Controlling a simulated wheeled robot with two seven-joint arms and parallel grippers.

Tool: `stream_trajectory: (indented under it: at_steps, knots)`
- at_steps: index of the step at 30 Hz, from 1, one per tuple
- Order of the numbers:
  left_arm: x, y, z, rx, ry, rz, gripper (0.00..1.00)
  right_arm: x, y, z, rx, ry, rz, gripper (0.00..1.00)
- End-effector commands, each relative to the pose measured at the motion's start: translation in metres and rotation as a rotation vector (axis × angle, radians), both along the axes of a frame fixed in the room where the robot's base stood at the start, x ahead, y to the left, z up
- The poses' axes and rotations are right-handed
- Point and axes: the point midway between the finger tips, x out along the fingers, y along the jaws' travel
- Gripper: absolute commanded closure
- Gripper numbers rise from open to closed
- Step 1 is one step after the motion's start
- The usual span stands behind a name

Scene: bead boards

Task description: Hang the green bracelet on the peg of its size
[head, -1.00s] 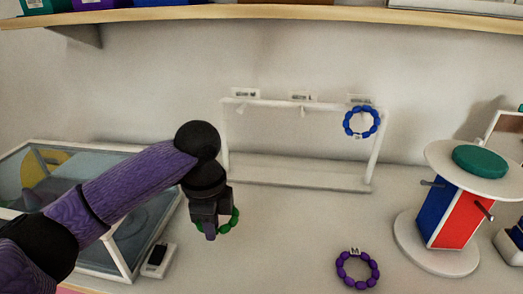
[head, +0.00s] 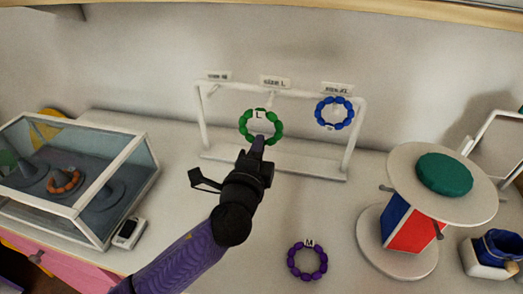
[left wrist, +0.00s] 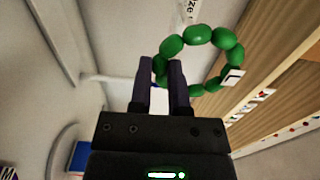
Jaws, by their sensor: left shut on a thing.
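The green bracelet (head: 243,128) has a white tag marked L and is held upright before the middle of the white rack (head: 203,118). My left gripper (head: 259,147) is shut on its lower beads. The left wrist view also shows the green bracelet (left wrist: 198,36) rising from the fingertips of my left gripper (left wrist: 163,82). The middle peg, under the "size L" sign (head: 276,82), is mostly hidden behind the bracelet's top; I cannot tell if the ring is around it. My right gripper is not in view.
A blue bracelet (head: 320,109) hangs under the right sign (head: 337,88). The left peg, under another sign (head: 217,76), is bare. A purple bracelet (head: 307,277) marked M lies on the table. A glass case (head: 100,205) stands left, a round-topped stand (head: 400,180) right.

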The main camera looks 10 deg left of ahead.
Motion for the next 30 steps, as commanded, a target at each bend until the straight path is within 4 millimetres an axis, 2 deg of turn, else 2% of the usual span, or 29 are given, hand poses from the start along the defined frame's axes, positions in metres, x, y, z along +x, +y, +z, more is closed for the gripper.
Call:
stream_trajectory:
  at_steps: [13, 30]
  knots:
    - [0.041, 0.000, -0.004, 0.001, -0.001, 0.002, 1.00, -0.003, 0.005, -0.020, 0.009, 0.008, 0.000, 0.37]
    - [0.097, 0.001, -0.008, 0.002, 0.000, 0.001, 1.00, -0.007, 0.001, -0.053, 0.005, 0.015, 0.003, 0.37]
